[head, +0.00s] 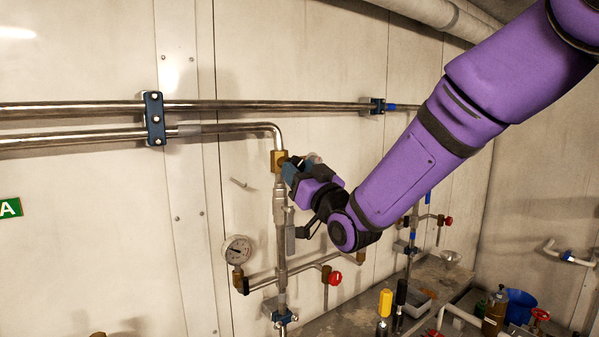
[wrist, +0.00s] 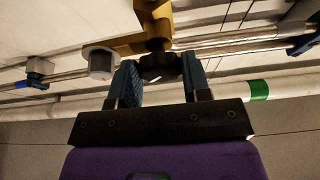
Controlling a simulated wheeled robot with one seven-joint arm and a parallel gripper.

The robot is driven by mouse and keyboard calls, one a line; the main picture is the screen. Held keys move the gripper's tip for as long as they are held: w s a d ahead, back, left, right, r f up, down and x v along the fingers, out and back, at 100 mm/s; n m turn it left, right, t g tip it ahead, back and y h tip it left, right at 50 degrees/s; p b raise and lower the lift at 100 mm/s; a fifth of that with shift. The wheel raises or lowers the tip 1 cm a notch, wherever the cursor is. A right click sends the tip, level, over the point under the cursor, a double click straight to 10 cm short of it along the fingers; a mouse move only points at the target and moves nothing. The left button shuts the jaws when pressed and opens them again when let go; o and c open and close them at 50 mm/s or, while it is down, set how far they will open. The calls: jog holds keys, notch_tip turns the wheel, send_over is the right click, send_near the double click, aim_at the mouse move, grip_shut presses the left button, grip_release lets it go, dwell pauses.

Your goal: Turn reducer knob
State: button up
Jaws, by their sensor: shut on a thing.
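The reducer is a brass fitting (head: 279,161) on the vertical steel pipe, below the pipe's elbow. In the wrist view its brass body (wrist: 152,20) ends in a black round knob (wrist: 160,66). My gripper (wrist: 160,73) has its blue fingers on either side of the knob and is shut on it. In the head view my gripper (head: 298,173) reaches the brass fitting from the right. The knob is hidden there behind the fingers, so its turn angle cannot be told.
A pressure gauge (head: 237,250) and a red valve handle (head: 335,278) are on the pipework below. Two steel pipes run along the wall above. A grey counter (head: 345,318) with a yellow-topped object (head: 385,302) stands at the lower right. Bare wall lies left of the fitting.

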jog(key=shift+m, duration=0.3)
jog(key=m+h, duration=0.2)
jog(key=m, duration=0.3)
jog(key=m+h, duration=0.3)
jog(key=m, duration=0.2)
jog(key=m+t+h, duration=0.1)
jog(key=m+h, duration=0.1)
jog(key=m, duration=0.3)
jog(key=shift+s+a+r, duration=0.2)
jog(key=shift+a, duration=0.1)
jog(key=shift+m+h, duration=0.3)
jog(key=shift+h, duration=0.1)
jog(key=o, duration=0.9)
jog(key=v, duration=1.1)
jog(key=shift+w, duration=0.1)
